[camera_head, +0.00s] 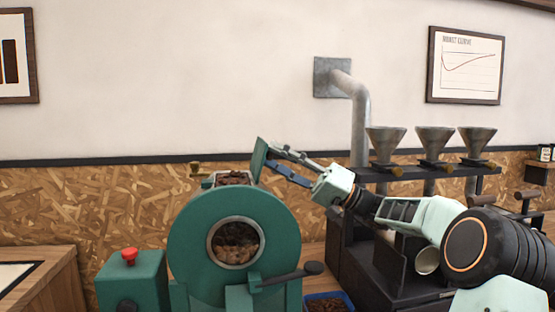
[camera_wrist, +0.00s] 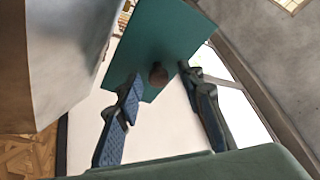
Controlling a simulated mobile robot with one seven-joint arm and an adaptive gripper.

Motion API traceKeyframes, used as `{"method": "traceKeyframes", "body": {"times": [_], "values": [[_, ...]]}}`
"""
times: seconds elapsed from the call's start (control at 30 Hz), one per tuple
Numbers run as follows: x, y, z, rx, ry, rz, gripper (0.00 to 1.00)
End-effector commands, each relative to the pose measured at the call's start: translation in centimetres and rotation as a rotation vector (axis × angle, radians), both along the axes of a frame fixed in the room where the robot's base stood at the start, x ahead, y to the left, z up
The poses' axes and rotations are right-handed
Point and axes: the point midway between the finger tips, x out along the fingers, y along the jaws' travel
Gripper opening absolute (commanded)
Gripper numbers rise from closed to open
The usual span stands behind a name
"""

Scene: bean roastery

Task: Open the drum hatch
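The green roaster drum (camera_head: 190,245) has a round front window with brown beans behind it. The drum hatch (camera_head: 259,160) is a green plate standing steeply up at the right edge of the top opening, where dark beans (camera_head: 234,178) show. In the wrist view the hatch (camera_wrist: 150,40) fills the upper middle and carries a round brown knob (camera_wrist: 158,75). My gripper (camera_head: 274,158) is just right of the raised hatch. In the wrist view its fingers (camera_wrist: 161,78) are apart, one on each side of the knob, with gaps visible. Whether either finger touches the plate is unclear.
A dark handle (camera_head: 313,268) sticks out at the drum's front right, above a blue tray of beans (camera_head: 328,303). A black rack with several metal funnels (camera_head: 434,140) stands right, behind my arm. A green box with a red button (camera_head: 129,255) is at left.

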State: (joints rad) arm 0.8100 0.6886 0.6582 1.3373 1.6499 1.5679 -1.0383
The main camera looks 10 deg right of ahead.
Motion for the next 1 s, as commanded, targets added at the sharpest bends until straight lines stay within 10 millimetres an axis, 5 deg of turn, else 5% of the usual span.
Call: {"method": "traceKeyframes", "body": {"times": [0.17,0.6,1.0], "values": [[0.0,0.0,1.5,-0.002,-0.004,-0.002,0.35],[0.0,0.0,9.1,-0.001,-0.003,0.000,0.35],[0.0,0.0,10.0,0.000,0.000,0.000,0.35]]}}
